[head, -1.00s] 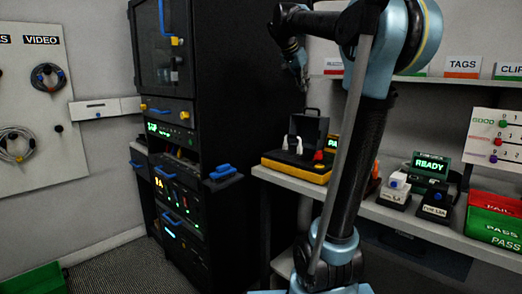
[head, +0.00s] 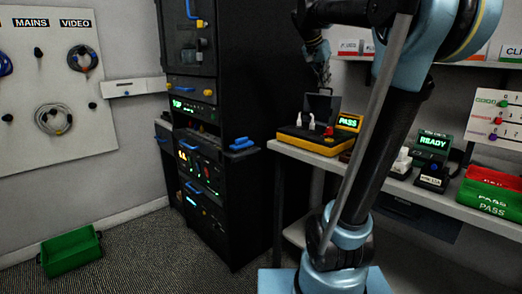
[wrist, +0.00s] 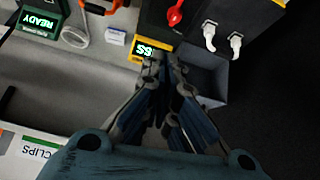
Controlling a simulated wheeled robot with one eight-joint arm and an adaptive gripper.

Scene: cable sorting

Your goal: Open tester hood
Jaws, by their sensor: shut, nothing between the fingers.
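The tester (head: 310,140) is a yellow and black box at the left end of the bench, with a red knob, white plugs and a lit PASS display (head: 348,122). Its dark hood (head: 320,103) stands raised at the back of the tester. In the wrist view the hood (wrist: 207,85) shows as a grey hollow shell beside the white plugs (wrist: 209,35). My gripper (head: 324,80) is above the hood, its fingers pointing down. In the wrist view my gripper (wrist: 165,62) is shut and empty, its tips overlapping the hood's edge and the PASS display; contact cannot be told.
A black rack (head: 235,90) stands left of the bench. A READY unit (head: 433,143) and red and green trays (head: 490,195) lie along the bench to the right. A labelled shelf (head: 440,82) runs above. A green bin (head: 70,252) sits on the open floor.

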